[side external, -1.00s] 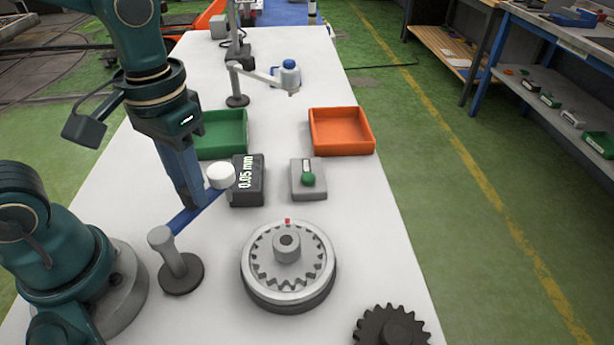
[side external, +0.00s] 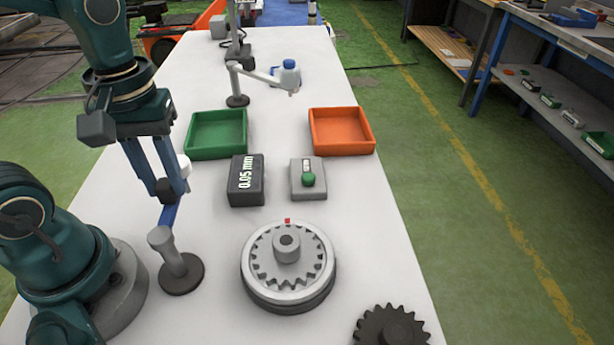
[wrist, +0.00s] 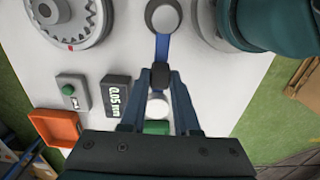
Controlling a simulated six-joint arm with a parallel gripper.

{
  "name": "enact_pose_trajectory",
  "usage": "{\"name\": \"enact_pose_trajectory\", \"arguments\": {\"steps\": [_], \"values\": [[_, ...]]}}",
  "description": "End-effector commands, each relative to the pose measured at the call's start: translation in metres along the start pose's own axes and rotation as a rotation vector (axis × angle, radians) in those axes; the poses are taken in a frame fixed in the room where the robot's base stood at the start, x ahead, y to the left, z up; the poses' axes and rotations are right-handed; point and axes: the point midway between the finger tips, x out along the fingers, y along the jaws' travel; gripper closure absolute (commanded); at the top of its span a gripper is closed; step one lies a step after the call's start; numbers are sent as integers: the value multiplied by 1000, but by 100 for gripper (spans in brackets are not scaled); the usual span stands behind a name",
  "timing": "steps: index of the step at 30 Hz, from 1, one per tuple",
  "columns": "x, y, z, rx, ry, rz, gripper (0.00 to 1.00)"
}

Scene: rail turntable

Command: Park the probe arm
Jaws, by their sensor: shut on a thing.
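The probe arm is a blue bar (side external: 170,213) pivoting on a grey post (side external: 172,260) with a dark round base. A white round head (side external: 184,165) is at its far end, partly hidden by my fingers. In the side view the bar points away from the camera, clear of the ring gear (side external: 262,268) on its round turntable. My gripper (side external: 168,190) is shut on the probe arm's dark grip, which shows between the fingertips in the wrist view (wrist: 160,76). The white head (wrist: 157,106) lies between the fingers there.
A dark block (side external: 247,180) reading 0.05 mm and a grey box (side external: 308,180) with a green button stand right of my gripper. Behind are a green tray (side external: 188,153) and an orange tray (side external: 342,152). A dark gear (side external: 390,328) lies at the front right.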

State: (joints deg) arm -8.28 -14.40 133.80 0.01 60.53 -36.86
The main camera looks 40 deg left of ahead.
Motion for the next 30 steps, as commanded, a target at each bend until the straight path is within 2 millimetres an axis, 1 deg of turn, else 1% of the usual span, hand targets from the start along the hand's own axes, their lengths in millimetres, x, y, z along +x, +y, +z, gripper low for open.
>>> {"name": "enact_pose_trajectory", "arguments": {"steps": [14,15,16,17,26,30], "values": [[0,-2,1,-17,-4,-3,100],[0,-2,1,-17,-4,-3,55],[0,-2,1,-16,-4,-3,44],[0,-2,1,-16,-3,-3,40],[-1,-1,0,-14,-1,-1,40],[-10,0,-1,-13,2,2,40]]}}
